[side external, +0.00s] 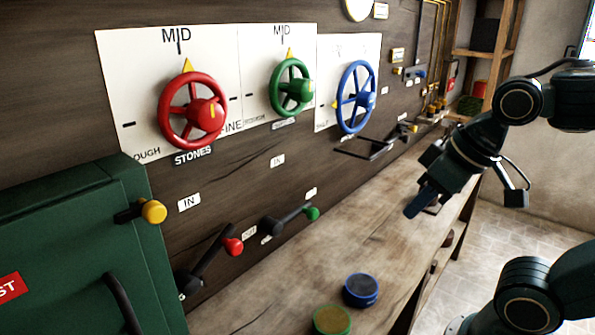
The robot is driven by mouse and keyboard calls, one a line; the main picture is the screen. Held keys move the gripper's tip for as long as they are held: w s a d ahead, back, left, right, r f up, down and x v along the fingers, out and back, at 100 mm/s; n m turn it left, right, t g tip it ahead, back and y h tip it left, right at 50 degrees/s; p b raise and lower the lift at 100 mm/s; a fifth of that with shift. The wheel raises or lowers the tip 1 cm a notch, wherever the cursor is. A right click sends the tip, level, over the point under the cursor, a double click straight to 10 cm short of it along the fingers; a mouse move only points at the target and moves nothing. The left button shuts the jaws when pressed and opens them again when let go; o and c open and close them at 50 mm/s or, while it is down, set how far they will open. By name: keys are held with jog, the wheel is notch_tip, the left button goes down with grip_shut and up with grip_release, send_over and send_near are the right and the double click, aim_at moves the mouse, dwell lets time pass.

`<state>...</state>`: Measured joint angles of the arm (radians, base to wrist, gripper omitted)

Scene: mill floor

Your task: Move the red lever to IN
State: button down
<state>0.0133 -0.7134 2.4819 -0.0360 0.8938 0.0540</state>
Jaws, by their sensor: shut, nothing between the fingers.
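The red lever (233,246) is a dark arm with a red knob, mounted low on the dark wooden wall. Its arm slants from a pivot at lower left up to the knob on the right. An IN label (189,202) is on the wall above the lever, to the left of the knob. My gripper (412,212) is shut and empty, pointing down over the wooden bench at the right, well apart from the lever. The label near the lever's pivot is partly hidden.
A green-knobbed lever (312,214) is just right of the red one. Red (193,111), green (291,87) and blue (356,96) wheels are above. A green cabinet (85,250) stands at left. Blue (361,290) and green (332,321) round items sit on the bench (330,235).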

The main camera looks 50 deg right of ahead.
jog(key=w+a+f+m+g+y, duration=0.25)
jog(key=w+m, duration=0.25)
jog(key=w, duration=0.3)
jog(key=w+a+f+m+g+y, duration=0.1)
jog(key=w+a+m+y, duration=0.2)
jog(key=w, duration=0.6)
jog(key=w+d+f+m+g+y, duration=0.1)
jog(key=w+d+f+m+y, duration=0.4)
jog(key=m, duration=0.7)
jog(key=w+f+y, duration=0.2)
jog(key=w+f, duration=0.1)
jog(key=f, duration=0.1)
jog(key=shift+d+f+m, duration=0.3)
jog(key=shift+d+f, duration=0.05)
jog(key=shift+f, duration=0.05)
jog(key=shift+w+a, duration=0.1)
jog(key=w+a+f, duration=0.1)
jog(key=a, duration=1)
jog(key=shift+w+a+f, duration=0.15)
jog(key=shift+w, duration=0.1)
